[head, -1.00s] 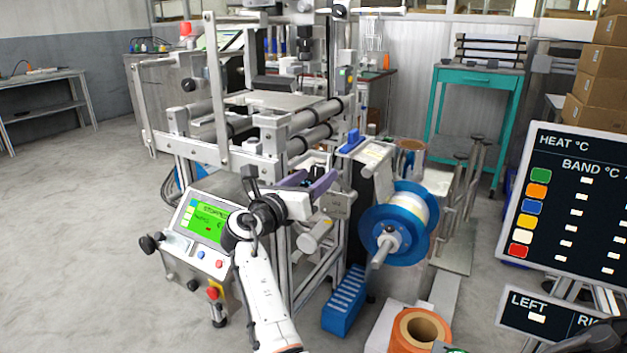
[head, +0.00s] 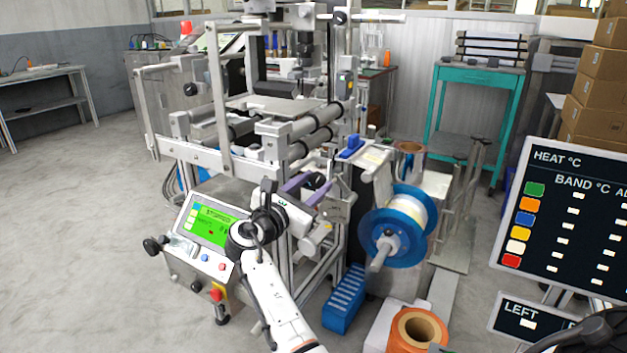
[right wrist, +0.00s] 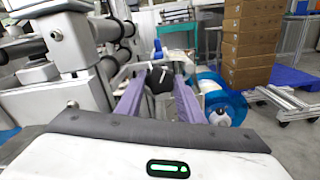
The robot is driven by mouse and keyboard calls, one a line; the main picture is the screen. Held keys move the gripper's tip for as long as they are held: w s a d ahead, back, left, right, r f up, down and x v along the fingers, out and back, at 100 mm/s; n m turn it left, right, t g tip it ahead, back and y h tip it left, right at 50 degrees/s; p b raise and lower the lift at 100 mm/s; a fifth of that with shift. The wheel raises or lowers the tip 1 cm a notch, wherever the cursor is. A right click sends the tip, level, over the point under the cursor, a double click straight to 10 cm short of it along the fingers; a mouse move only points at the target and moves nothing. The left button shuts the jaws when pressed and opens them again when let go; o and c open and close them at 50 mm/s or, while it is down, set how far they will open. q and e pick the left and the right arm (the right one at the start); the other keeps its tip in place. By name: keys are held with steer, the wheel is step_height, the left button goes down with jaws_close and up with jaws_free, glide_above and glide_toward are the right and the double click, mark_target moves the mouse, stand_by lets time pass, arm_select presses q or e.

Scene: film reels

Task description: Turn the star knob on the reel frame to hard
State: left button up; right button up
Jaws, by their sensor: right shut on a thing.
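The black star knob (right wrist: 160,80) has a pale mark on its face and sits between the two purple fingers of my right gripper (right wrist: 156,88) in the right wrist view. In the head view the right gripper (head: 312,186) is at the right side of the reel frame (head: 285,140), shut on the knob (head: 317,180). The fingers partly hide the knob there. I cannot read a scale or any hard marking around it. My left gripper is not in view.
A control box with a green screen (head: 211,226) stands left of my right arm. A blue reel (head: 370,238) is close to the right of the gripper. An orange roll (head: 398,343) and a blue slotted block (head: 345,300) are below. Open floor lies at left.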

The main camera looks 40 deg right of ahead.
steer(key=o, duration=1.1)
steer(key=shift+c, duration=0.2)
steer(key=shift+a, duration=0.1)
steer(key=shift+s+a, duration=0.1)
steer(key=shift+a, duration=0.2)
arm_select(q)
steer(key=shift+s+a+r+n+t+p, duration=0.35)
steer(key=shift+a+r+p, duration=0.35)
steer(key=shift+p, duration=0.25)
arm_select(e)
steer(key=v, duration=0.9)
steer(key=shift+a, duration=0.25)
steer(key=shift+s, duration=0.1)
